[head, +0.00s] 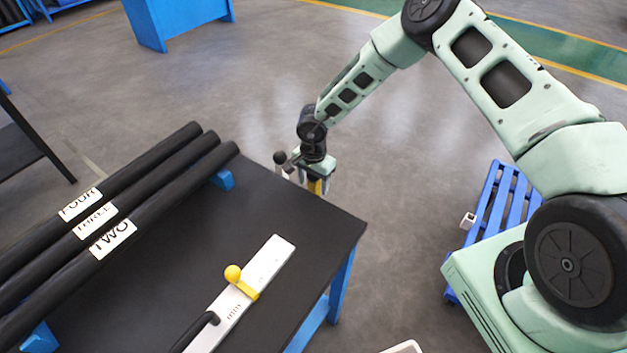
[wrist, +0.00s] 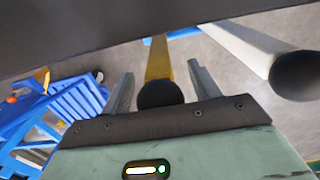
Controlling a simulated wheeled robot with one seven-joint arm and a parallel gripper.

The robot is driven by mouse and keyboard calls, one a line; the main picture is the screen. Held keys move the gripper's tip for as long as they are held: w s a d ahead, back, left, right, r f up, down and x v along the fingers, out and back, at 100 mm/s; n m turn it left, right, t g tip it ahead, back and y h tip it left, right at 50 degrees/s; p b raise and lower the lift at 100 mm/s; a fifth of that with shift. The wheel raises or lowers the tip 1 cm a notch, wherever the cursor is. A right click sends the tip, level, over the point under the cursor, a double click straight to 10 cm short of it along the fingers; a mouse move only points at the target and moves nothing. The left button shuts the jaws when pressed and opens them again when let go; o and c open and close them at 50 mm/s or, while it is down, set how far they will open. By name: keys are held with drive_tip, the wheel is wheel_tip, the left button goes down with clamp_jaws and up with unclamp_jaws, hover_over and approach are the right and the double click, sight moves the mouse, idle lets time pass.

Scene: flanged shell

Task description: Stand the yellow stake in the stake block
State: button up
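The yellow stake (wrist: 159,60) has a black ball top. In the wrist view it stands between the two fingers of my gripper (wrist: 160,68), with a gap showing on each side, so the gripper looks open around it. In the head view my gripper (head: 315,184) points down just beyond the table's far edge, with a bit of yellow stake (head: 314,186) showing between the fingers. The stake's lower end is hidden by the table. A white stake with a black ball top (wrist: 245,50) is beside it. I cannot make out the stake block for certain.
The black-topped table (head: 260,215) carries black pipes (head: 160,165) labelled FOUR, THREE and TWO, and a white bar (head: 270,260) with a yellow knob (head: 233,273). A blue pallet (head: 505,195) with a small white piece (head: 467,220) is at right. Open floor lies beyond the table.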

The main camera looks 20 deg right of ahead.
wheel_tip(320, 180, up, 12)
drive_tip(key=shift+f+b, duration=0.1)
drive_tip(key=shift+b, duration=0.5)
drive_tip(key=a+r+n+t+y, duration=0.3)
drive_tip(key=a+r+n+t, duration=0.3)
drive_tip(key=a+r, duration=0.65)
drive_tip(key=s+a+r+n+g+y, duration=0.1)
drive_tip(key=s+a+r+n, duration=0.2)
drive_tip(key=s, duration=0.2)
drive_tip(key=s+a+r+n+y, duration=0.2)
drive_tip(key=s+r, duration=0.1)
drive_tip(key=s, duration=0.1)
drive_tip(key=s+r+n+g, duration=0.2)
drive_tip(key=s+n+g, duration=0.15)
drive_tip(key=s, duration=0.85)
drive_tip(key=s+d+r+n+g+h, duration=0.1)
drive_tip(key=s+d+n+h, duration=0.3)
drive_tip(key=s+d, duration=0.7)
drive_tip(key=shift+s+d+h, duration=0.15)
drive_tip(key=shift+s+h, duration=0.55)
drive_tip(key=shift+s, duration=0.1)
drive_tip(key=shift+g, duration=0.25)
